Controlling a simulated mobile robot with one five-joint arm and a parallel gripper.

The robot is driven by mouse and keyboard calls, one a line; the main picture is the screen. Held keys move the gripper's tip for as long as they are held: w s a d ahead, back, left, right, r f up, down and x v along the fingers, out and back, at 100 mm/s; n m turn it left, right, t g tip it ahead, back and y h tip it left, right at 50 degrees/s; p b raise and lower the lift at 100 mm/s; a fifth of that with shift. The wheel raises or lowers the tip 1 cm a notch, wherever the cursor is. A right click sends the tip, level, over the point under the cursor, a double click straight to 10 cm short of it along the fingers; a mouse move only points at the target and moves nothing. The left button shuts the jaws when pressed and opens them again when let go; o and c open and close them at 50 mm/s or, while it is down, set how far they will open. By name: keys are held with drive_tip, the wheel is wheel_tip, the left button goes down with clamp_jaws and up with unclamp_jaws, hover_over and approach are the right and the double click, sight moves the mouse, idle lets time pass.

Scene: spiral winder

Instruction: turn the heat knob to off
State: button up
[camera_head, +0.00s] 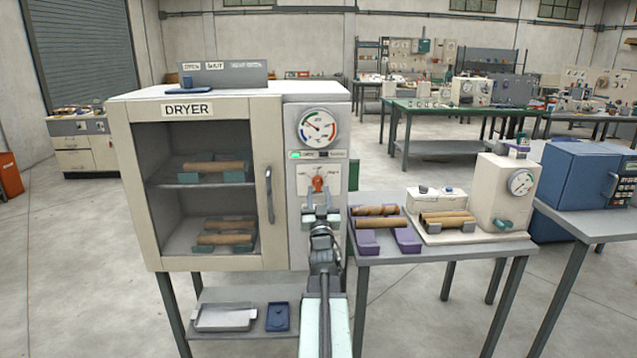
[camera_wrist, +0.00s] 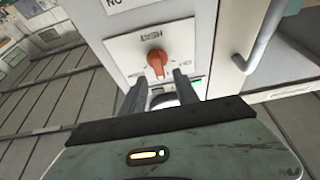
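The heat knob (camera_head: 319,183) is an orange-red knob on a white plate on the dryer's front panel, below a round dial gauge (camera_head: 319,126) and a green light. It also shows in the wrist view, where the knob (camera_wrist: 157,64) sits just beyond the fingertips. My gripper (camera_head: 320,214) is just below and in front of the knob. In the wrist view my gripper (camera_wrist: 160,82) has its two dark fingers apart, with the knob lying between and beyond their tips. I cannot tell whether either finger touches the knob. The plate's small lettering is not readable.
The dryer (camera_head: 206,180) has a closed glass door with brown tubes on trays inside. Its door handle (camera_head: 269,194) stands out left of the panel. A table (camera_head: 440,250) with tubes and a gauge unit stands close on the right.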

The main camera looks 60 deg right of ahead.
sight(316, 184)
drive_tip(key=p+x, duration=0.1)
drive_tip(key=x, duration=0.3)
drive_tip(key=shift+w+d+r, duration=0.1)
clamp_jaws()
idle(0.5)
drive_tip(key=shift+n+t+y, duration=0.3)
drive_tip(key=shift+n, duration=0.5)
drive_tip(key=n+t+y+p, duration=0.1)
drive_tip(key=n, duration=0.3)
drive_tip(key=n+t+y, duration=0.1)
drive_tip(key=n+y, duration=0.1)
drive_tip(key=n, duration=0.2)
drive_tip(key=shift+p, duration=0.35)
drive_tip(key=n+y+p, duration=0.1)
drive_tip(key=n, duration=0.2)
drive_tip(key=n+y+p, duration=0.1)
drive_tip(key=n+y, duration=0.1)
drive_tip(key=n, duration=0.1)
drive_tip(key=shift+w+t, duration=0.15)
drive_tip(key=shift+t, duration=0.25)
drive_tip(key=shift+f+n+p, duration=0.2)
drive_tip(key=shift+n+p, duration=0.1)
drive_tip(key=shift+n, duration=0.1)
